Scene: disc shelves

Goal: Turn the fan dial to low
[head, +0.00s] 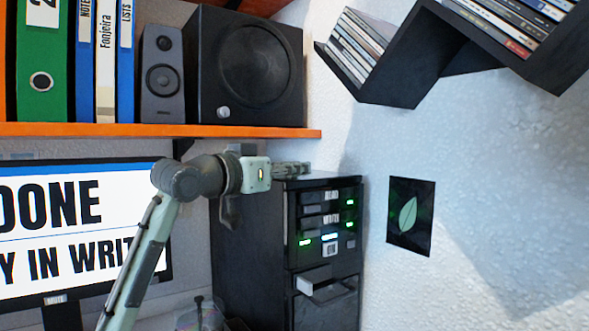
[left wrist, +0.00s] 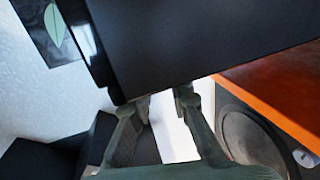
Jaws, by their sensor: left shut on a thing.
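A black computer tower (head: 245,255) stands at the centre of the head view, its front panel facing right. My left gripper (head: 292,168) is over the tower's top, its fingers pointing right. In the left wrist view, the left gripper's fingers (left wrist: 164,100) reach past the edge of the black tower (left wrist: 215,40), which hides the fingertips. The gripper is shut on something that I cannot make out. I see no dial clearly marked as a fan dial; the tower hides what is at the fingertips. My right gripper is not in view.
An orange shelf (head: 150,130) above holds a large speaker (head: 205,70) with a pale knob, a small speaker (head: 160,95) and binders. A monitor (head: 90,240) stands left. Black wall shelves (head: 405,85) hang upper right. The wall beside the tower's front is mostly clear.

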